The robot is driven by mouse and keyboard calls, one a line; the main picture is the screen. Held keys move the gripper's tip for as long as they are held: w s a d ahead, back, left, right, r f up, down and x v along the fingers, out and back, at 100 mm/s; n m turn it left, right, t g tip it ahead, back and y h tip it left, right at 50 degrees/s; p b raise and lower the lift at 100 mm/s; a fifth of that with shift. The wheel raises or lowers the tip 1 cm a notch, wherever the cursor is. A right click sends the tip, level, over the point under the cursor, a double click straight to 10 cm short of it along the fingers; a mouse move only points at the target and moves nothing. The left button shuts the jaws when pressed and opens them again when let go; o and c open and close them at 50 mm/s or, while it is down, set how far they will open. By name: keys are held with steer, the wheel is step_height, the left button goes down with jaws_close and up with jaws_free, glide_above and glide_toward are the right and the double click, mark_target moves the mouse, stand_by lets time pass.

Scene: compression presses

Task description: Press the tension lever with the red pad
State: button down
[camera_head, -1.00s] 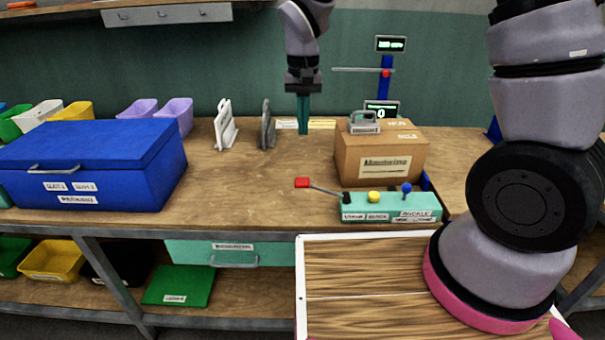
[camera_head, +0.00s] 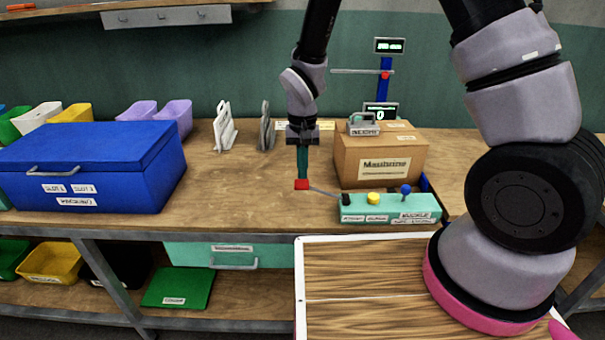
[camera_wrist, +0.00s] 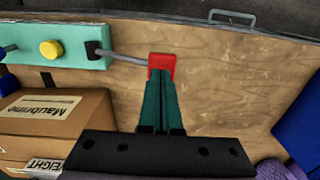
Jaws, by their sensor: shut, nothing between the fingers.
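The tension lever is a grey rod (camera_head: 325,192) with a red pad (camera_head: 302,185) at its left end. It comes out of a black pivot on the teal control box (camera_head: 390,217), which also carries a yellow button and a blue-knobbed stick. My gripper (camera_head: 303,177) is shut and empty, pointing down with its teal fingertips at the red pad. In the wrist view the closed fingertips (camera_wrist: 161,80) overlap the near part of the red pad (camera_wrist: 162,62). The fingers hide part of the pad, and I cannot tell whether they touch it.
A cardboard box (camera_head: 385,168) with a grey weight (camera_head: 363,124) on top stands behind the control box. A blue toolbox (camera_head: 90,160) is at the left. White (camera_head: 223,127) and grey upright pieces stand further back. The bench between the toolbox and lever is clear.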

mark_target(297, 183)
steer(key=shift+f, duration=0.75)
steer(key=shift+a+f+h, duration=0.4)
steer(key=shift+f+h, duration=0.1)
steer(key=shift+f, duration=0.1)
steer(key=shift+a+f+h, duration=0.4)
steer(key=shift+f+h, duration=0.1)
steer(key=shift+f, duration=0.1)
steer(key=f+h, duration=0.1)
steer(key=a+f+h, duration=0.1)
steer(key=f, duration=0.1)
steer(key=shift+a+f, duration=0.1)
steer(key=shift+f, duration=0.8)
